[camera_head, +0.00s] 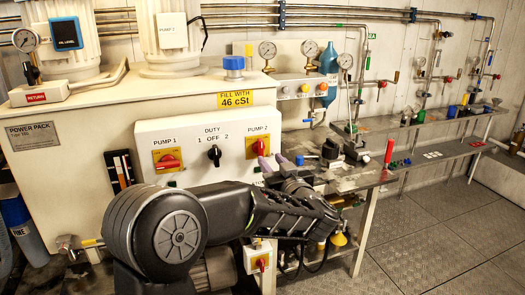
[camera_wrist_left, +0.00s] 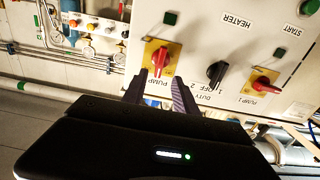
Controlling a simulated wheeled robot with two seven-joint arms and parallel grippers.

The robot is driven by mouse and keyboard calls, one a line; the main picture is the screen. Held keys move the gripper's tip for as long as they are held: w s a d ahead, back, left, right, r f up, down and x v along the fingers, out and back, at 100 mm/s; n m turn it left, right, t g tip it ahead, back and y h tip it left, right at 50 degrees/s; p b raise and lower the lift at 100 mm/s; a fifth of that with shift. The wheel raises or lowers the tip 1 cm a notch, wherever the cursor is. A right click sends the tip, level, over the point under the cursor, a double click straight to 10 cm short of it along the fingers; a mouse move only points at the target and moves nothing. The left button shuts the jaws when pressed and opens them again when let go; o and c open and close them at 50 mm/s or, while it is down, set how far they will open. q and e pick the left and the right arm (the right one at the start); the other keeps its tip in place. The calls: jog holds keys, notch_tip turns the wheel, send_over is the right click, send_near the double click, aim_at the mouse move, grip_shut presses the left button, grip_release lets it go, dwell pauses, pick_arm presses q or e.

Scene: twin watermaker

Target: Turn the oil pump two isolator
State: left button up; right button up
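The pump 2 isolator (camera_head: 259,147) is a red rotary knob on a yellow plate, at the right of the white control panel (camera_head: 225,130). In the left wrist view the same red knob (camera_wrist_left: 160,57) shows upside down above the fingers. My left gripper (camera_head: 273,161) is just below and in front of the isolator, its fingers pointing at the panel. In the left wrist view my left gripper (camera_wrist_left: 159,78) is open, with one fingertip on each side of the knob's near end. I cannot tell whether they touch it. My right gripper is not in view.
The pump 1 isolator (camera_head: 168,160) and the black duty switch (camera_head: 214,153) sit left on the same panel. A bench (camera_head: 345,182) with valves and fittings stands at the right. The floor (camera_head: 420,235) there is clear.

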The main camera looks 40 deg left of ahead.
aim_at(262, 149)
pick_arm(q)
jog(key=p+x, duration=0.1)
jog(key=x, duration=0.6)
jog(key=shift+w+a+f, duration=0.1)
jog(key=shift+w+a, duration=0.15)
jog(key=shift+a, duration=0.05)
grip_shut()
dwell(0.4)
